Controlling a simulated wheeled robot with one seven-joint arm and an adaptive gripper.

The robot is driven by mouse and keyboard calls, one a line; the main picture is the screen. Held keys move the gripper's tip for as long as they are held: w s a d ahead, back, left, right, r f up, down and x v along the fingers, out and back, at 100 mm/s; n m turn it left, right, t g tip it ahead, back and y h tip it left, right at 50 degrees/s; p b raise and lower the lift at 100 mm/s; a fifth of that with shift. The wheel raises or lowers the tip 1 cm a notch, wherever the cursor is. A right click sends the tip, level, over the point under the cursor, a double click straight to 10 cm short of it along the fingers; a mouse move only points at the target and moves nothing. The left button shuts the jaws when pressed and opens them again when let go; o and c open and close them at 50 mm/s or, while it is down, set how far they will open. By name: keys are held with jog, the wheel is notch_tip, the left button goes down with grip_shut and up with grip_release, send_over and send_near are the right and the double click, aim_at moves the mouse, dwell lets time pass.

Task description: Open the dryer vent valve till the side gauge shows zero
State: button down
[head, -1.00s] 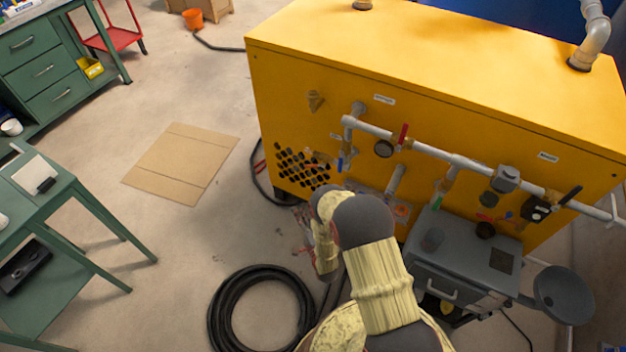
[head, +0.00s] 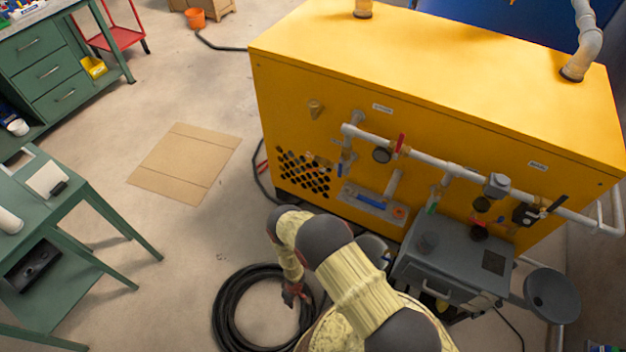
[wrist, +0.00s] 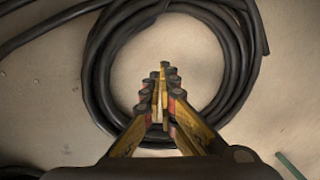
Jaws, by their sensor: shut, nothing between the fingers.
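The yellow dryer cabinet (head: 330,95) stands at the right in the head view, with grey piping across its front. Several small valves sit on the piping: a red lever (head: 400,142), a blue lever (head: 340,168), a green handle (head: 433,208) and a black lever (head: 556,204). Which one is the vent valve I cannot tell. A round dark gauge (head: 381,155) is near the red lever; its reading is too small to tell. My gripper (head: 291,296) is low in front of the cabinet, apart from all valves. In the wrist view my gripper (wrist: 160,90) is shut and empty, pointing at the floor.
A coiled black hose (head: 226,312) lies on the floor beneath my gripper. A grey box unit (head: 450,262) with a round dish (head: 551,296) stands before the cabinet. A cardboard sheet (head: 184,163) lies on open floor; a green table (head: 75,215) is at left.

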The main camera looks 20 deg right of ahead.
aim_at(315, 170)
jog(key=w+d+r+n+h, duration=0.1)
jog(key=w+d+n+h, duration=0.2)
jog(key=d+n+h, duration=0.65)
jog(key=w+d+r+n+t+h, duration=0.2)
jog(key=w+d+r+n+t, duration=0.35)
jog(key=w+d+r, duration=0.45)
jog(key=w+r+n+t+h, duration=0.2)
jog(key=w+r+n+t, duration=0.35)
jog(key=r, duration=0.55)
jog(key=w+r+n+t+h, duration=0.3)
jog(key=w+r+n+t, duration=0.15)
jog(key=r+n, duration=0.4)
jog(key=w+d+r+m, duration=0.1)
jog(key=w+d+r, duration=0.5)
jog(key=w, duration=0.3)
jog(key=shift+w+r+b, duration=0.25)
jog(key=shift+r+b, duration=0.15)
jog(key=shift+b, duration=0.05)
